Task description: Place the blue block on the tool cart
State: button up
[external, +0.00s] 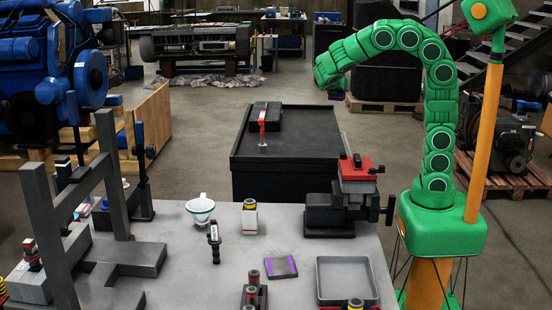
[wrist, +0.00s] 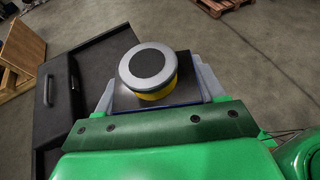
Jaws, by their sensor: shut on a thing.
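The blue block (wrist: 183,68) is in my gripper (wrist: 158,88) in the wrist view. Its visible top looks very dark, with a thin blue edge, and carries a round grey and black knob with a yellow ring. Grey fingers stand on both sides of it. In the external view the green end of my arm (external: 326,73) is raised at the upper middle; the fingers and block cannot be made out there. The black tool cart (external: 290,165) stands below and left of it. In the wrist view the cart (wrist: 100,50) lies left of and partly behind the block.
A dark box (external: 267,110) and a red-topped upright part (external: 262,125) are at the cart's back left; its right half looks bare. The grey workbench (external: 190,255) in front holds a vise (external: 340,205), a white cup (external: 200,210) and a grey tray (external: 345,278).

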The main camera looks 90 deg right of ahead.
jog(key=shift+g, duration=0.3)
jog(key=w+d+f, duration=0.2)
jog(key=d+f, duration=0.1)
jog(key=f, duration=0.1)
jog(key=w+d+f, duration=0.2)
jog(key=w+f, duration=0.1)
jog(key=f, duration=0.2)
jog(key=w+d+f, duration=0.3)
jog(key=f, duration=0.1)
jog(key=shift+w+d+f, duration=0.2)
jog(key=shift+w+d, duration=0.05)
jog(key=shift+d, duration=0.05)
jog(key=shift+w+d+f, duration=0.4)
jog(key=shift+w+f, duration=0.05)
jog(key=shift+f, duration=0.25)
jog(key=shift+w+f, duration=0.1)
jog(key=shift+f, duration=1.5)
jog(key=shift+f, duration=0.1)
jog(key=o, duration=1.4)
